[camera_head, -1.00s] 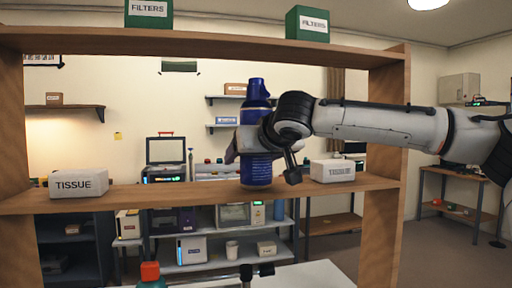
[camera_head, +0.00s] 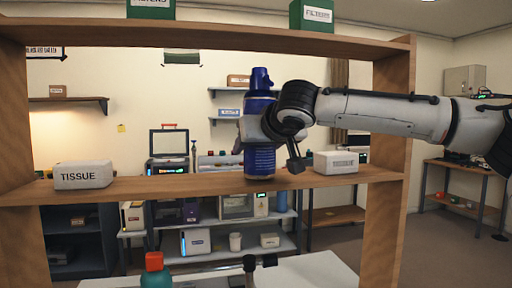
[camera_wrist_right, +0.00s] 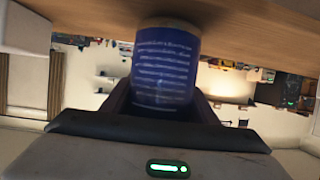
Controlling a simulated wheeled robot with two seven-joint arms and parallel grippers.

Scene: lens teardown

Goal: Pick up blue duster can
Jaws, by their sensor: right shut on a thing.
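The blue duster can (camera_head: 259,160) stands upright at the middle shelf board in the head view. My right gripper (camera_head: 252,130) comes in from the right and is shut around the can's middle. In the right wrist view the can (camera_wrist_right: 165,65), with lines of white print, sits between the fingers of my right gripper (camera_wrist_right: 165,100). Its base is close to the wooden board; I cannot tell whether it touches. My left gripper is not in view.
The wooden shelf board (camera_head: 200,188) also holds a left tissue box (camera_head: 83,174) and a right tissue box (camera_head: 336,162), close to my right wrist. Green filter boxes (camera_head: 311,15) stand on the upper board (camera_head: 220,40). A red-capped bottle (camera_head: 155,270) stands below.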

